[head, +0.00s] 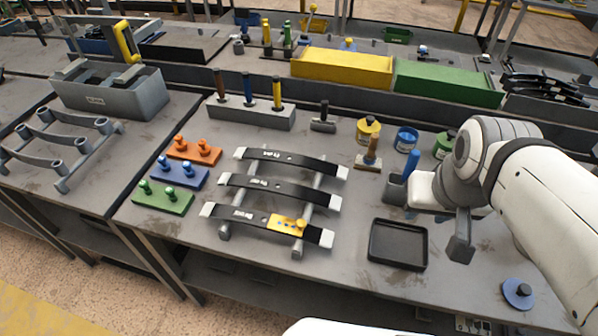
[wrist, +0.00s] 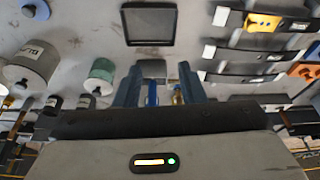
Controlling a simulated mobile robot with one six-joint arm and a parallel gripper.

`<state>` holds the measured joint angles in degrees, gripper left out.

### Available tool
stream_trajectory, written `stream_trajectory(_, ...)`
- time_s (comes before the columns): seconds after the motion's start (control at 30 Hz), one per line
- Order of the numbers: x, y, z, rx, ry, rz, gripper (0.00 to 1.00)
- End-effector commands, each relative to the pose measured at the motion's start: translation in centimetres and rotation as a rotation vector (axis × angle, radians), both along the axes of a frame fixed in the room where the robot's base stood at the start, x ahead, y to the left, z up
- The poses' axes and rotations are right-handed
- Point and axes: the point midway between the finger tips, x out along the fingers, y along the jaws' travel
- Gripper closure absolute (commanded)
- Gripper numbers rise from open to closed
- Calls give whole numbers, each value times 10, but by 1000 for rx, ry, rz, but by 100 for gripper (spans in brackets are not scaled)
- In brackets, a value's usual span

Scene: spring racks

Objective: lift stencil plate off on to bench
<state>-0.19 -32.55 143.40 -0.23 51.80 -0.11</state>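My gripper (head: 428,218) is above the bench, to the right of the springs and close to the black tray. In the wrist view my gripper (wrist: 160,72) has its two dark fingers apart. A blue piece and a brass-coloured piece show in the gap; I cannot tell that either is gripped.
A black tray (head: 398,244) lies right of the springs, with bare bench around it. Orange (head: 194,150), blue and green knobbed plates lie left. A blue disc (head: 518,292) lies front right.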

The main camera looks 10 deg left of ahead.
Motion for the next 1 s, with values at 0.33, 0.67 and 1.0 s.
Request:
stream_trajectory(0.33, 2, 2, -2, 3, 5, 1, 55)
stream_trajectory(0.67, 59, 82, -53, 51, 148, -18, 52)
stream_trajectory(1.0, 83, 207, -127, 24, 286, -69, 52)
